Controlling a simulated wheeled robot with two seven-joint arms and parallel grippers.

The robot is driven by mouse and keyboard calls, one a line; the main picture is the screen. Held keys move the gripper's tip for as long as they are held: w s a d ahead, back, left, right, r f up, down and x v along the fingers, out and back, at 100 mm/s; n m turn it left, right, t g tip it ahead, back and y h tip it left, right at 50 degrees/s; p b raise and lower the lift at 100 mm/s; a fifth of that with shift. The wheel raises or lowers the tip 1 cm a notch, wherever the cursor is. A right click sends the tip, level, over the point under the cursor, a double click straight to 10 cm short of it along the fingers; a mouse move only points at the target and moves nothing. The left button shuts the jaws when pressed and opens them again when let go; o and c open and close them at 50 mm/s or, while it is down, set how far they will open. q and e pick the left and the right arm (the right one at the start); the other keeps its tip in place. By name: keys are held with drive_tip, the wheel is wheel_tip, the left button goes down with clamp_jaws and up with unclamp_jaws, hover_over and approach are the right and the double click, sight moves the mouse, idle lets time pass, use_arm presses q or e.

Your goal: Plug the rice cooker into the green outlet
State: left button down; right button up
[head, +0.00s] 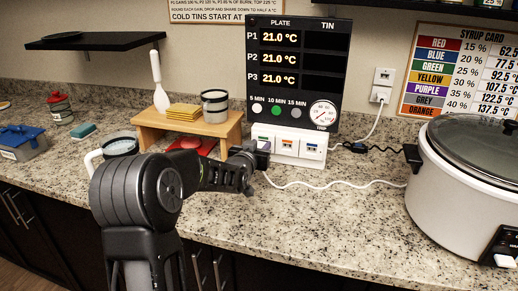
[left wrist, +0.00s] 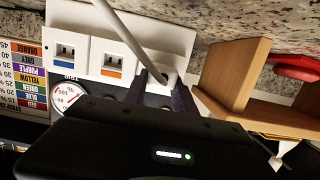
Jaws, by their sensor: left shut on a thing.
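The white rice cooker (head: 450,200) with a glass lid stands at the right of the counter in the head view. Its white cord (head: 330,184) runs left along the counter to my left gripper (head: 259,153). The green outlet (head: 264,138) is the leftmost of three on the white strip, mostly hidden by the gripper. In the left wrist view, my left gripper (left wrist: 163,92) is shut on the white plug (left wrist: 169,74), with the cord (left wrist: 120,28) leading away. The plug is up at the green outlet's place; I cannot tell whether it is seated. My right gripper is out of view.
The orange outlet (head: 287,144) and blue outlet (head: 311,148) sit beside it, under the display panel (head: 298,60). A black plug and cord (head: 365,148) lie behind, near the cooker. A wooden stand (head: 190,124) with cup and sponges is left. The front counter is clear.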

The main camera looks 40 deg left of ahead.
use_arm(q)
drive_tip(key=shift+w, duration=0.2)
drive_tip(key=c, duration=0.9)
unclamp_jaws()
drive_tip(key=b+v, duration=0.1)
drive_tip(key=v, duration=0.6)
drive_tip(key=shift+s+d+r, duration=0.1)
drive_tip(key=shift+s, duration=0.25)
